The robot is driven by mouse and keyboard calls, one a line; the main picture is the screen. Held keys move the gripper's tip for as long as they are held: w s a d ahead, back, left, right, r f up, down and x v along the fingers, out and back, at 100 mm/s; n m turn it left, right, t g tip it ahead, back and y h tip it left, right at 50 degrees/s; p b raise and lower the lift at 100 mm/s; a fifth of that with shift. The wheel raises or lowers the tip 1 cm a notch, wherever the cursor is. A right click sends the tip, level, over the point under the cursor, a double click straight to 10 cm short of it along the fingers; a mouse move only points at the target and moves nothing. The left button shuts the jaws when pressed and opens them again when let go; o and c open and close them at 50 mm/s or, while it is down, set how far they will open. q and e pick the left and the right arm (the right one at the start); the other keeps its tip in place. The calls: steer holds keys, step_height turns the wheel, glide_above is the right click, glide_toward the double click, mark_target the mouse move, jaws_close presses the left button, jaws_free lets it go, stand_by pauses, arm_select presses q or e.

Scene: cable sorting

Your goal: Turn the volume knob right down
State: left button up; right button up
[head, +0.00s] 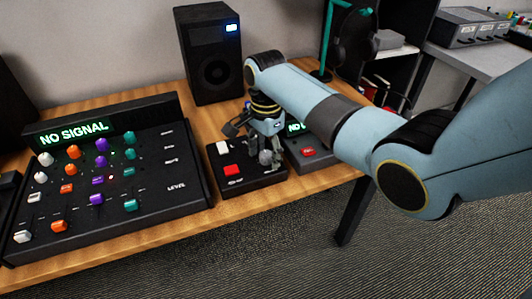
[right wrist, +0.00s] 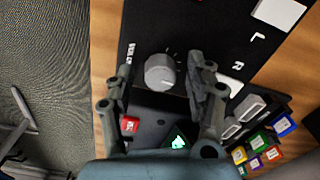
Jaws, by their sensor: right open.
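The volume knob (right wrist: 160,73) is a round grey knob on a black box, with tick marks and lettering beside it in the right wrist view. In the head view the grey knob (head: 265,157) shows at the right part of the black box (head: 238,181). My right gripper (head: 267,143) points down over it. In the right wrist view its two fingers stand apart on either side of the knob, with gaps visible; I cannot tell their exact height against it. The gripper is open and holds nothing. My left gripper is not in view.
A mixer panel (head: 172,186) with coloured knobs and a "NO SIGNAL" display stands left. A speaker (head: 214,94) stands behind the box. Another box with a red button (head: 308,151) sits close at right, partly behind my arm. Small coloured items (right wrist: 264,141) lie beyond it.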

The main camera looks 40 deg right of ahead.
steer(key=shift+c, duration=0.2)
jaws_close()
stand_by(0.3)
